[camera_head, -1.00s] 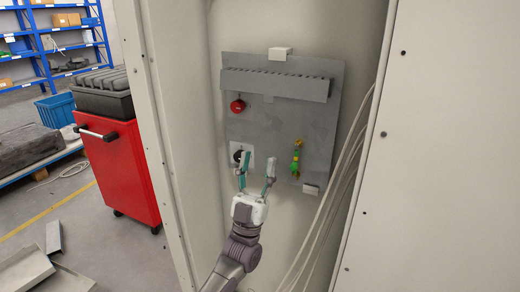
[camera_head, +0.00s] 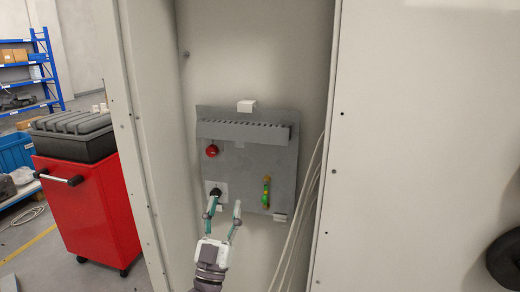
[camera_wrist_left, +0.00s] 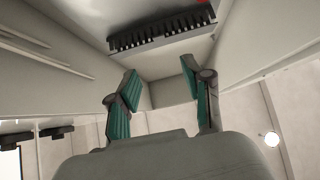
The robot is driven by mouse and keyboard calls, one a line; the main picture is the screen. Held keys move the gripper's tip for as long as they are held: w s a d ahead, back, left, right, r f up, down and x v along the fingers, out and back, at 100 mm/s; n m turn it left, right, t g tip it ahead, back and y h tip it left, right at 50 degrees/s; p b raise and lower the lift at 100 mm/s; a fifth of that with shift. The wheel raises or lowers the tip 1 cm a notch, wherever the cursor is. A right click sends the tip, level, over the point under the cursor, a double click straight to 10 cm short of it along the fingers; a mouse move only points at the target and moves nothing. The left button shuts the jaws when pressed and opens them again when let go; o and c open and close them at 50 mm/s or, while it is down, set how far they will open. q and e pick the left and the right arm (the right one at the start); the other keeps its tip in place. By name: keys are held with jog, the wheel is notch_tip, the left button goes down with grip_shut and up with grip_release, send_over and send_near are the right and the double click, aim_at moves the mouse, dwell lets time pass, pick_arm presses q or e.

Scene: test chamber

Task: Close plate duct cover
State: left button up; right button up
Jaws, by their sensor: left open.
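A grey mounting plate (camera_head: 232,165) hangs upright inside the open cabinet. Near its top runs the grey plate duct (camera_head: 243,132), with a row of slots along its upper edge. I cannot tell in the head view whether its cover is a separate part. In the left wrist view the slotted duct (camera_wrist_left: 160,31) shows dark slots, beyond the fingers. My left gripper (camera_head: 224,206) is open and empty, below the duct near the plate's lower left part. Its two teal-padded fingers (camera_wrist_left: 158,76) stand apart in the wrist view. My right gripper is not in view.
The plate carries a red button (camera_head: 212,151), a black knob (camera_head: 215,192) close to my left fingertips and a green-yellow part (camera_head: 266,193). Pale cables (camera_head: 300,210) hang at the right. Cabinet walls bound both sides. A red cart (camera_head: 88,205) stands outside at left.

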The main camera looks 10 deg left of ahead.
pick_arm(q)
jog(key=p, duration=0.2)
send_near(240, 147)
jog(key=x, duration=0.2)
jog(key=p+x, duration=0.1)
jog(key=x, duration=0.4)
jog(key=shift+r, duration=0.1)
jog(key=shift+w+r+p, duration=0.3)
jog(key=shift+w, duration=0.15)
jog(key=shift+c, duration=0.7)
grip_shut()
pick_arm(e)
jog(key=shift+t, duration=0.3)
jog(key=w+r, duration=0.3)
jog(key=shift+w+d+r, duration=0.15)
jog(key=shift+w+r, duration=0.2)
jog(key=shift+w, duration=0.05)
